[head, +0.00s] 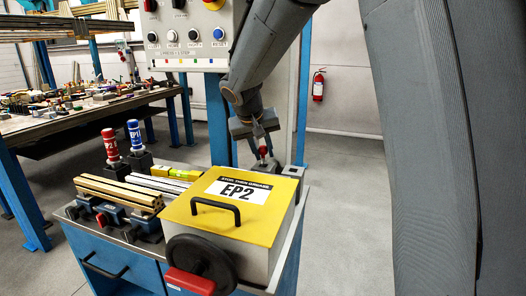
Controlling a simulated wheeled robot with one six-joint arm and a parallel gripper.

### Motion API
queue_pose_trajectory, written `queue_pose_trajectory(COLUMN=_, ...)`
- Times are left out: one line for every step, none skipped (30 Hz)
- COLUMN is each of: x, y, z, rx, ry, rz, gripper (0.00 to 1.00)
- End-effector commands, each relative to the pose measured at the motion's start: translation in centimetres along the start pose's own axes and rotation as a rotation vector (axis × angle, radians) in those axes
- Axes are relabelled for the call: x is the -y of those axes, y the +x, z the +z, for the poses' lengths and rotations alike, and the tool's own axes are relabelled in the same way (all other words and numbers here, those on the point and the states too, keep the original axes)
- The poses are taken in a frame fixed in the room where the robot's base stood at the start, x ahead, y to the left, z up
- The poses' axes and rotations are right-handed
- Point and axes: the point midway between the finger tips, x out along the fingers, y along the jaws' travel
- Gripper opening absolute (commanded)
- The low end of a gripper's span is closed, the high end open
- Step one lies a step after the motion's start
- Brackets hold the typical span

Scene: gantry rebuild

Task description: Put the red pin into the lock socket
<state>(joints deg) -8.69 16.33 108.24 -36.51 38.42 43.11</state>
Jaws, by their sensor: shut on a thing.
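My gripper (262,137) is at the far side of the yellow-topped box, pointing down. It is shut on a small red pin (263,151), whose red part shows just below the fingers. The pin's lower end is hidden behind the box's far edge, with a dark shape around it. I cannot tell whether the pin is in a socket or above one. A grey block with a dark hole in its top, perhaps the lock socket (292,171), stands just right of the pin at the cart's back corner.
The yellow-topped EP2 box (237,209) with a black handle fills the cart's front right. A red cylinder (110,145) and a blue one (134,134) stand upright at left, near brass bars (118,192) and a yellow level (176,173). A button panel (190,38) hangs behind.

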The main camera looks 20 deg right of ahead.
Motion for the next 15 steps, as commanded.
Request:
queue_pose_trajectory(x=-0.01, y=-0.04, z=-0.02, rx=-0.001, ry=0.000, rz=0.000, gripper=0.00)
queue_pose_trajectory(x=-0.01, y=-0.04, z=-0.03, rx=-0.001, ry=0.000, rz=0.000, gripper=0.00)
queue_pose_trajectory(x=-0.01, y=-0.05, z=-0.03, rx=-0.001, ry=0.000, rz=0.000, gripper=0.00)
queue_pose_trajectory(x=-0.01, y=-0.05, z=-0.03, rx=-0.001, ry=0.000, rz=0.000, gripper=0.00)
queue_pose_trajectory(x=-0.01, y=-0.05, z=-0.03, rx=-0.001, ry=0.000, rz=0.000, gripper=0.00)
queue_pose_trajectory(x=-0.01, y=-0.05, z=-0.03, rx=-0.001, ry=0.000, rz=0.000, gripper=0.00)
queue_pose_trajectory(x=-0.01, y=-0.05, z=-0.03, rx=-0.001, ry=0.000, rz=0.000, gripper=0.27)
queue_pose_trajectory(x=-0.01, y=-0.05, z=-0.02, rx=0.000, ry=0.000, rz=0.000, gripper=0.32)
queue_pose_trajectory(x=-0.01, y=-0.04, z=-0.02, rx=0.000, ry=0.000, rz=0.000, gripper=0.38)
queue_pose_trajectory(x=-0.01, y=-0.04, z=-0.02, rx=0.000, ry=0.000, rz=0.000, gripper=0.43)
queue_pose_trajectory(x=-0.01, y=-0.04, z=-0.02, rx=0.000, ry=0.000, rz=0.000, gripper=0.45)
queue_pose_trajectory(x=-0.01, y=-0.04, z=-0.02, rx=0.000, ry=0.000, rz=0.000, gripper=0.45)
queue_pose_trajectory(x=-0.01, y=-0.04, z=-0.02, rx=0.000, ry=0.000, rz=0.000, gripper=0.45)
queue_pose_trajectory(x=-0.02, y=-0.04, z=-0.02, rx=0.000, ry=0.000, rz=0.000, gripper=0.45)
queue_pose_trajectory(x=-0.02, y=-0.04, z=-0.02, rx=0.000, ry=0.000, rz=0.000, gripper=0.45)
